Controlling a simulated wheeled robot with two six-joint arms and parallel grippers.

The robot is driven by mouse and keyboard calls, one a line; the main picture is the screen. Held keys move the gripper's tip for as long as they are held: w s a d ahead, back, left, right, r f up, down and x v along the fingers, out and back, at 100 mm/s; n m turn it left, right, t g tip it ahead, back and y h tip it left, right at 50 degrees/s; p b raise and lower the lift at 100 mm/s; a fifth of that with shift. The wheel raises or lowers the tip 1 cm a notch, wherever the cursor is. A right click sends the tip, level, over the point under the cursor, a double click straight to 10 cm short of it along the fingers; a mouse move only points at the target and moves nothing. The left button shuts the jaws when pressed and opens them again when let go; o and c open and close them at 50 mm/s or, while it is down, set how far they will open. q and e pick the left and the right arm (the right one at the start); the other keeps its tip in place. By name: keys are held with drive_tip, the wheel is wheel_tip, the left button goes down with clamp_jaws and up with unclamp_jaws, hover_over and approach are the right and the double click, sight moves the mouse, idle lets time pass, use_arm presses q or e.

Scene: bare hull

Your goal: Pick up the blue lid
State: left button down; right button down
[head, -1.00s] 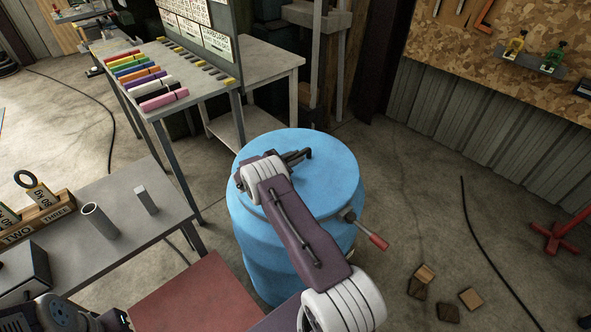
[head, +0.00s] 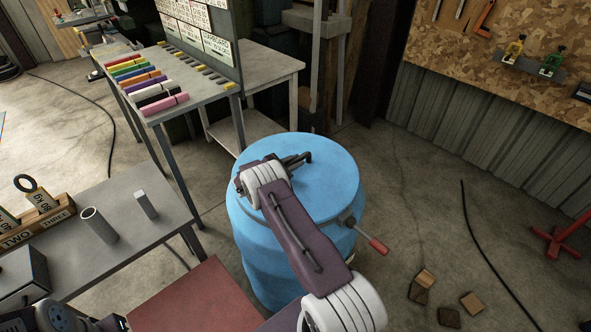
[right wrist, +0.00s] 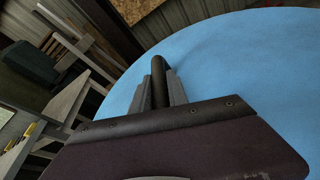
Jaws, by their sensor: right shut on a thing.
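The round blue lid (head: 325,185) sits level on top of a blue barrel (head: 268,268) in the middle of the head view. I cannot tell any gap between lid and barrel. A dark bar handle (head: 307,157) stands on the lid. My right gripper (head: 293,160) is over the lid, its fingers shut on this handle. In the right wrist view the grey fingers (right wrist: 160,92) flank the dark handle (right wrist: 160,65), with the blue lid (right wrist: 235,65) spreading behind. My arm hides part of the lid and barrel. My left gripper is not in view.
Wooden blocks (head: 448,316) lie on the floor at right.

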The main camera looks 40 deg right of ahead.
drive_tip(key=shift+w+r, duration=0.1)
drive_tip(key=shift+r, duration=0.15)
wheel_tip(320, 180, up, 4)
drive_tip(key=shift+f+b, duration=0.2)
drive_tip(key=shift+b, duration=0.25)
drive_tip(key=s+d+r+b, duration=0.2)
drive_tip(key=s+d+r, duration=0.4)
drive_tip(key=s, duration=0.3)
drive_tip(key=shift+s+d+r, duration=0.35)
drive_tip(key=shift+d+r, duration=0.05)
drive_tip(key=shift+r, duration=0.15)
